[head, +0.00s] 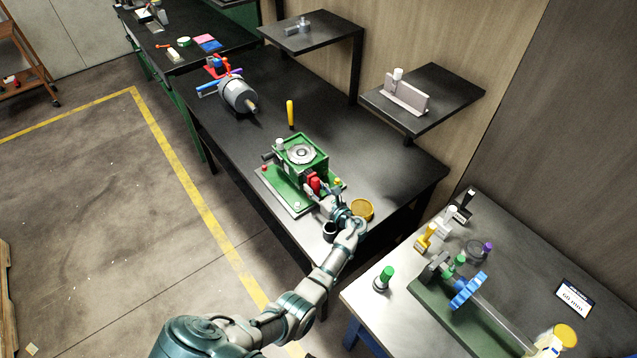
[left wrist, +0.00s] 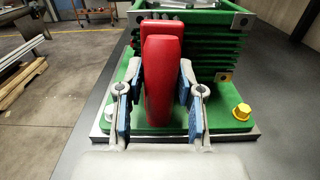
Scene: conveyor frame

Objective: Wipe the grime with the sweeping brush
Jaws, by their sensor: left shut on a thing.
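My left gripper (head: 322,197) is at the front of a green machine (head: 301,157) on the black table. In the left wrist view its two blue-padded fingers (left wrist: 155,95) are shut on a red handle (left wrist: 159,85), one finger on each side. The red handle also shows in the head view (head: 314,183), against the machine's front. I cannot tell whether it is part of the machine or a separate brush. No sweeping brush and no grime can be clearly made out. My right gripper is not in view.
The black table (head: 335,118) also holds a grey motor (head: 238,95), a yellow-handled tool (head: 290,113), a dark cup (head: 330,231) and a yellow round container (head: 362,209). Raised shelves (head: 445,95) stand at its back. A second workbench (head: 530,235) with several tools is at the right.

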